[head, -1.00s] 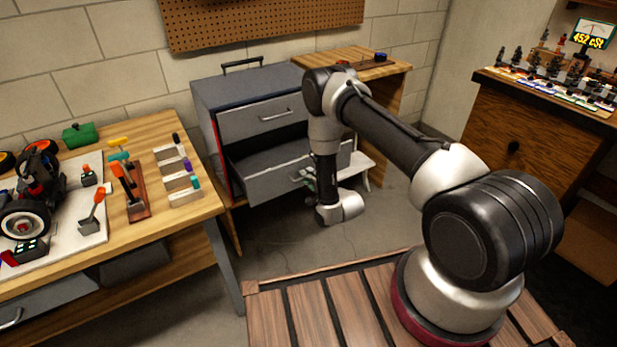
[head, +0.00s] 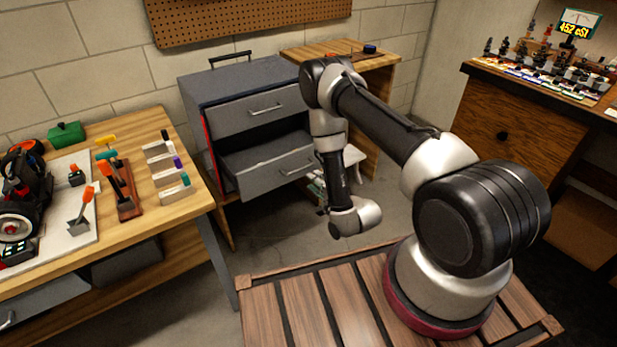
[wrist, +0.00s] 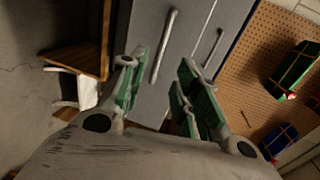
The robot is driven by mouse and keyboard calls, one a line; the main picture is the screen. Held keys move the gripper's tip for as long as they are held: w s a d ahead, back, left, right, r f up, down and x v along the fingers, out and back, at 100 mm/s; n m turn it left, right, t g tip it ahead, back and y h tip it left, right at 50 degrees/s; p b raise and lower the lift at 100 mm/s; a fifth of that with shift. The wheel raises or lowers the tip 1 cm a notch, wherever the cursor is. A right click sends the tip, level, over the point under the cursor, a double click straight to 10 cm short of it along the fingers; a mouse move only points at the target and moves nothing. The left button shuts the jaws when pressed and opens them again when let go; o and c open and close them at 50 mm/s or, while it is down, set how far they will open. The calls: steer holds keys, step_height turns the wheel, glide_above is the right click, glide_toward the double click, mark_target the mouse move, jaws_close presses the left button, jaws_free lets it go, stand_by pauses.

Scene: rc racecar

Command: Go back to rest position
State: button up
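My arm is bent, with its wrist hanging low in front of the grey drawer cabinet (head: 255,85) in the head view. In the wrist view my gripper (wrist: 163,75) has its two green-padded fingers spread apart. Nothing is between them; the grey drawer fronts (wrist: 175,45) show in the gap behind. In the head view the gripper is mostly hidden behind my wrist and forearm.
The cabinet's lower drawer (head: 268,165) stands open. A workbench (head: 170,215) with a toy car (head: 25,195) and tools is at left. A wooden cabinet (head: 510,115) with small items on top is at right. Bare floor (head: 275,235) lies between.

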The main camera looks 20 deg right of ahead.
steer(key=shift+s+d+r, duration=0.1)
steer(key=shift+s+d, duration=0.05)
steer(key=shift+s, duration=0.35)
